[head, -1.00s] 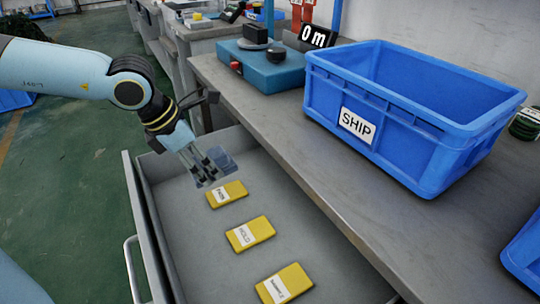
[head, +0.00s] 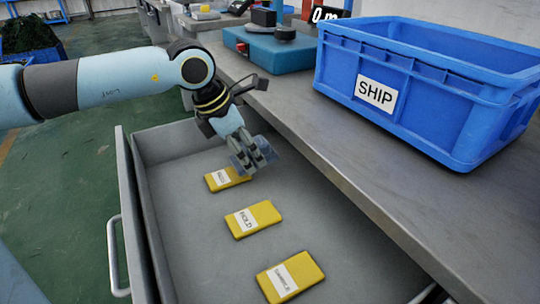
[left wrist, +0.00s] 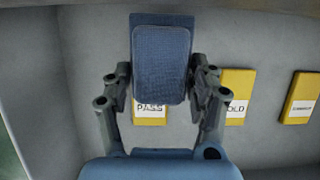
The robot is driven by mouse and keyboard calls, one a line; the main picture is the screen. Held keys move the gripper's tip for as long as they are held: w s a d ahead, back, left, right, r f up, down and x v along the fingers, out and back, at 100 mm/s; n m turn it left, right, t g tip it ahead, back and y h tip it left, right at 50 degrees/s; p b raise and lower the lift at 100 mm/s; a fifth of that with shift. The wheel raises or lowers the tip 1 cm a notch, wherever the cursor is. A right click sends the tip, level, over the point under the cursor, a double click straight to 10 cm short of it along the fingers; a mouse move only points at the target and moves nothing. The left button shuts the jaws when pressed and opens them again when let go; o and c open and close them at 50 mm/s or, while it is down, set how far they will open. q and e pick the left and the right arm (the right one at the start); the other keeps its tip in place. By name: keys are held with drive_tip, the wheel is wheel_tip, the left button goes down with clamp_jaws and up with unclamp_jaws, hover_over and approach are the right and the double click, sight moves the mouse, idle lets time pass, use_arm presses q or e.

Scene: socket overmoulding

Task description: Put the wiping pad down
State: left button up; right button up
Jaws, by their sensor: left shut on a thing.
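The wiping pad (left wrist: 161,65) is a blue textured block, held between the two fingers of my left gripper (left wrist: 160,90) in the left wrist view. In the head view my left gripper (head: 253,160) is shut on the pad, inside the open drawer area near the farthest yellow block. The pad partly covers the yellow block labelled PASS (left wrist: 150,113) in the left wrist view. I cannot tell the exact height of the pad above the drawer floor. My right gripper is not in view.
The open grey drawer (head: 190,225) also holds a yellow HOLD block (head: 253,219) and another labelled yellow block (head: 290,277). The grey bench (head: 330,150) beside it carries a blue SHIP crate (head: 420,85) and a teal device (head: 270,50). Drawer floor right of the blocks is clear.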

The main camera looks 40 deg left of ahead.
sight(269, 157)
use_arm(q)
drive_tip(key=w, duration=0.1)
drive_tip(key=w+f, duration=0.1)
drive_tip(key=shift+w+d+f+b, duration=0.2)
drive_tip(key=shift+w+d+b, duration=0.15)
drive_tip(key=shift+b, duration=0.05)
drive_tip(key=w+f, duration=0.1)
drive_tip(key=w+d+b, duration=0.1)
drive_tip(key=shift+w+f, duration=0.3)
drive_tip(key=shift+f, duration=0.1)
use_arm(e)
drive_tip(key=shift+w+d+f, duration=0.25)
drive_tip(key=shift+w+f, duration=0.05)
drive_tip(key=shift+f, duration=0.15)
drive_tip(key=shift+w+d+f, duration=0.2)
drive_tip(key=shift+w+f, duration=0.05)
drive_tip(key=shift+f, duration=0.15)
use_arm(q)
drive_tip(key=shift+f, duration=0.1)
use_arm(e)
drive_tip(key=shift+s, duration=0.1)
use_arm(q)
drive_tip(key=o, duration=1.3)
drive_tip(key=shift+a, duration=0.1)
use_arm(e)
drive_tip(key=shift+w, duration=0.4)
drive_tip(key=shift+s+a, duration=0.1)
